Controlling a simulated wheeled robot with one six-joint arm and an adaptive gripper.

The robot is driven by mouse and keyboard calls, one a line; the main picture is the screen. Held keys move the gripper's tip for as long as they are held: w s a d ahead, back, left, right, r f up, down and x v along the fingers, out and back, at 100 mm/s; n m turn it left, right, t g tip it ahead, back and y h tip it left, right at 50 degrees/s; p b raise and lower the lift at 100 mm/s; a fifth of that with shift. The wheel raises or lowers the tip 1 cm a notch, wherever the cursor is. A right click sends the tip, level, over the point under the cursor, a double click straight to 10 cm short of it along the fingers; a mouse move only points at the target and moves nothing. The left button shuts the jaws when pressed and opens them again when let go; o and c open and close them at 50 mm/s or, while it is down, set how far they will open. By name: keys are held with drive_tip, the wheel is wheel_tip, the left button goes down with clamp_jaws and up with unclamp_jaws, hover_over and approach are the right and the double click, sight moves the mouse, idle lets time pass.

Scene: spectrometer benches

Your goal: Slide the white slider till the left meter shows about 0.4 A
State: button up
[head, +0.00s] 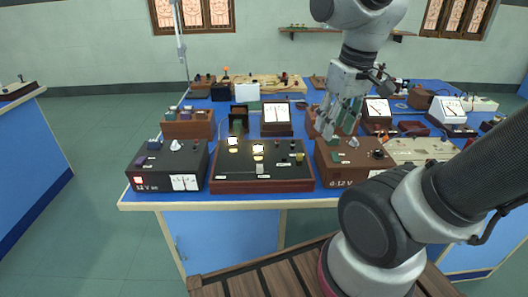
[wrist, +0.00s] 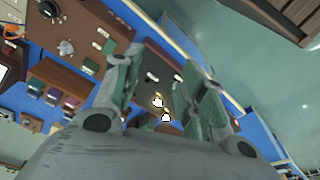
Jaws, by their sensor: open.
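A dark panel in a wooden case (head: 225,180) sits at the table's front edge, with two lit lamps (head: 258,150) on it. A small pale piece, apparently the white slider (head: 262,168), is near its front middle. My gripper (head: 333,122) is open and empty, fingers down, behind and right of the panel, above the brown box, apart from the slider. In the wrist view my green-padded fingers (wrist: 160,72) are spread, with the lamps (wrist: 158,102) showing between them.
A brown 0-12 V box (head: 350,157) stands close right of the panel. A standing meter (head: 276,114) and wooden blocks (head: 188,124) are behind it. More meters (head: 377,108) and instruments crowd the right. The floor in front of the table (head: 125,204) is partly clear.

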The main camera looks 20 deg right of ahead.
sight(260, 166)
drive_tip(key=w+a+f+n, duration=0.4)
drive_tip(key=w, duration=0.1)
drive_tip(key=w+a+f+n+g, duration=0.1)
drive_tip(key=w+a+f+n, duration=0.2)
drive_tip(key=w+a+f, duration=0.1)
drive_tip(key=w+a+f+n+g, duration=0.1)
drive_tip(key=w+a+f+n, duration=0.3)
drive_tip(key=w, duration=0.3)
drive_tip(key=shift+f+n, duration=0.2)
drive_tip(key=shift+n, duration=0.1)
drive_tip(key=shift+w+n, duration=0.1)
drive_tip(key=shift+n, duration=0.4)
drive_tip(key=shift+f, duration=0.6)
wheel_tip(260, 166, down, 7)
drive_tip(key=shift+r, duration=0.15)
clamp_jaws()
